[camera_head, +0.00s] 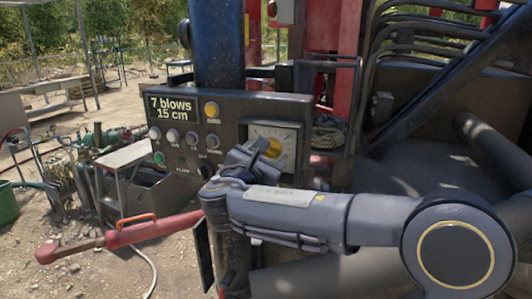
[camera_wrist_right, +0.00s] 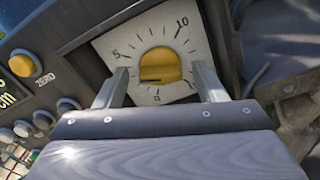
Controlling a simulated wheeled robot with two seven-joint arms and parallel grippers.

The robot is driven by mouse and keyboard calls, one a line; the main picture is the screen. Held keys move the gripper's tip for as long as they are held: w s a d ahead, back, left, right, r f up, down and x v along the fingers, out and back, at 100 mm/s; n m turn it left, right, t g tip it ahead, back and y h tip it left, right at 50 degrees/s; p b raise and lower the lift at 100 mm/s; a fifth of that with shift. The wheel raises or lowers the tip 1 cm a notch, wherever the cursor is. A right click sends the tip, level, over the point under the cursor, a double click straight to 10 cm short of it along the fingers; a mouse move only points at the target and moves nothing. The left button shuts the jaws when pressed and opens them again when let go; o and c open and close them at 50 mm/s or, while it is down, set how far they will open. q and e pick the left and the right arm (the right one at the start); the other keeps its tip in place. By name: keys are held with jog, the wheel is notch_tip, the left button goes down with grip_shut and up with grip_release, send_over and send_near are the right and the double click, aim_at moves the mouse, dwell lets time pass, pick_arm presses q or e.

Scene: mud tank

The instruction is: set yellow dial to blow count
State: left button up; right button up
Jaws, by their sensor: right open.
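The yellow dial (camera_wrist_right: 160,66) sits on a white scale plate (camera_wrist_right: 191,40) on the dark control panel. The numbers 5 and 10 are readable on the plate. A dark line shows on the lower left of the knob; I cannot tell exactly which mark it points to. In the head view the dial (camera_head: 273,147) is partly covered by my right gripper (camera_head: 252,157). In the wrist view the right gripper (camera_wrist_right: 160,70) is open, one finger on each side of the dial, with gaps to the knob. The display (camera_head: 173,107) reads "7 blows 15 cm". My left gripper is out of view.
A yellow ZERO button (camera_wrist_right: 22,64) and several white buttons (camera_head: 172,135) lie left of the dial. A red lever (camera_head: 130,235) juts out at the lower left. Black hoses (camera_head: 400,25) and a dark bar (camera_head: 430,90) are at the right.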

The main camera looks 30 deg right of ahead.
jog(key=c, duration=1)
jog(key=shift+o, duration=0.2)
jog(key=shift+f+m+b, duration=0.2)
jog(key=shift+m+b, duration=0.3)
jog(key=shift+b, duration=0.3)
jog(key=m+b, duration=0.3)
jog(key=b, duration=0.1)
jog(key=m+b, duration=0.3)
jog(key=b, duration=0.1)
jog(key=shift+s+f+m, duration=0.1)
jog(key=shift+f+m, duration=0.1)
jog(key=shift+m, duration=0.1)
jog(key=m+b, duration=0.2)
jog(key=b, duration=0.1)
jog(key=shift+m, duration=0.4)
jog(key=shift+d+r+m+b, duration=0.1)
jog(key=shift+m+b, duration=0.45)
jog(key=shift+m, duration=0.25)
